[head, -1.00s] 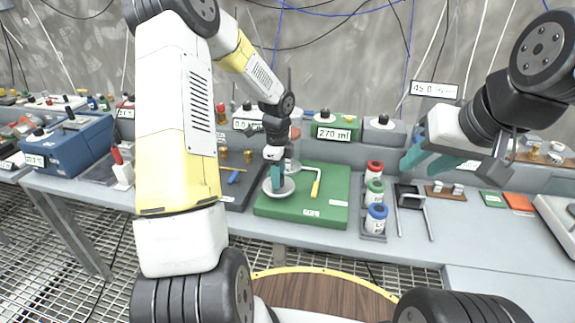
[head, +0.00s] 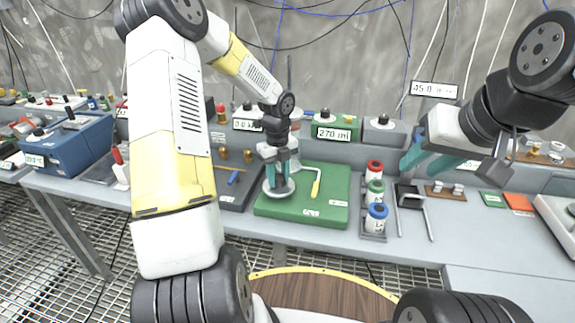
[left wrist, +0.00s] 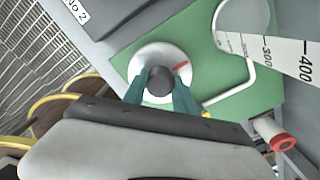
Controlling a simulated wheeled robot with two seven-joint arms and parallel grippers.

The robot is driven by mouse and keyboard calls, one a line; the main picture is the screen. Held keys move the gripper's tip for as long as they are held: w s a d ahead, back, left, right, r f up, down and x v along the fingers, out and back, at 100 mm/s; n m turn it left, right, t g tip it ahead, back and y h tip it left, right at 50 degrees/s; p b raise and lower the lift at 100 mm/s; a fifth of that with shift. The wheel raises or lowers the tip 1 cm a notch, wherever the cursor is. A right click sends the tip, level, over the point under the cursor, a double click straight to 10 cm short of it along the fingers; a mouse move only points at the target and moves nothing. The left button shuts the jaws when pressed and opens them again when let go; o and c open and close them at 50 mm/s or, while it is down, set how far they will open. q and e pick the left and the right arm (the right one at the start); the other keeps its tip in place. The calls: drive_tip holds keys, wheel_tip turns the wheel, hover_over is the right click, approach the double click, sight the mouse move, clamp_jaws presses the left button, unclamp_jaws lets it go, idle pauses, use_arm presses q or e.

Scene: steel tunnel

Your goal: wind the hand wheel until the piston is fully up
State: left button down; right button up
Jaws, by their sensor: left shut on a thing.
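The hand wheel (head: 274,194) is a pale disc lying flat on the green base (head: 327,203). In the left wrist view the wheel (left wrist: 146,58) shows a red mark near its right rim and a dark round knob (left wrist: 160,82). My left gripper (head: 278,184) points down over the wheel, and its teal fingers (left wrist: 160,90) are shut on the knob. The piston is hidden behind my left arm in the head view. A scale marked 300 and 400 (left wrist: 285,52) stands beside the wheel. My right gripper (head: 425,160) hangs empty above the bench at the right, its teal fingers apart.
A display reading 270 ml (head: 334,134) stands behind the green base. Capped red, green and blue reels (head: 376,217) stand right of it. A blue box (head: 72,145) is at the far left.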

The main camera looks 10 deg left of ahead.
sight(278, 176)
use_arm(q)
drive_tip(key=shift+w, duration=0.1)
idle(0.4)
drive_tip(key=c, duration=1)
unclamp_jaws()
drive_tip(key=shift+r, duration=0.15)
wheel_tip(278, 176, up, 7)
drive_tip(key=shift+r, duration=0.3)
